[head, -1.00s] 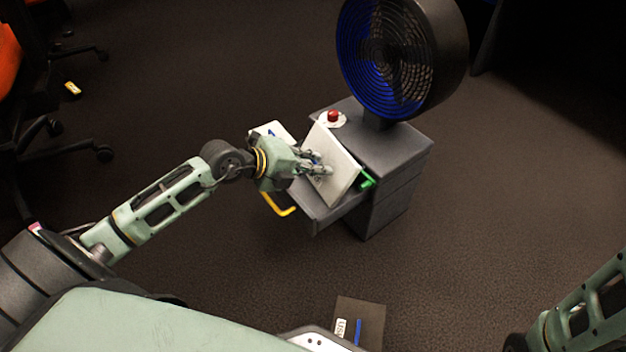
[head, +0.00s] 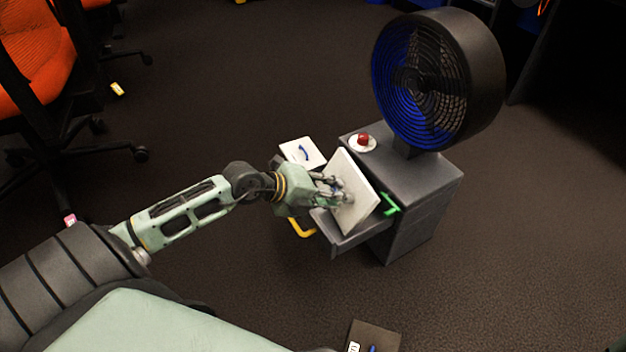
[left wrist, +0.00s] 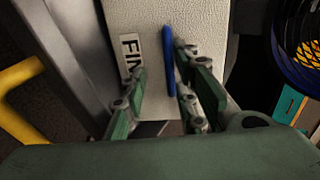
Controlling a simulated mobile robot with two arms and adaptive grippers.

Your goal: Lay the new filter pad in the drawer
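A white filter pad (head: 362,205) stands steeply tilted at the open drawer (head: 352,239) of the grey cabinet. In the left wrist view the pad (left wrist: 205,18) shows a label starting "FIN" and a raised blue tab (left wrist: 168,60). My left gripper (head: 343,190) is at the pad's face. In the left wrist view its fingers (left wrist: 162,85) are spread on either side of the tab, with a visible gap on the left side. The pad's lower edge and its contact with the drawer are hidden. My right gripper is out of view.
A fan (head: 438,80) and a red button (head: 363,139) are on the cabinet top (head: 425,175). A green lever (head: 391,206) sticks out beside the pad. A yellow handle (head: 301,228) is at the drawer front. Another white panel with a blue mark (head: 303,152) lies behind. Dark mat (head: 372,337) below.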

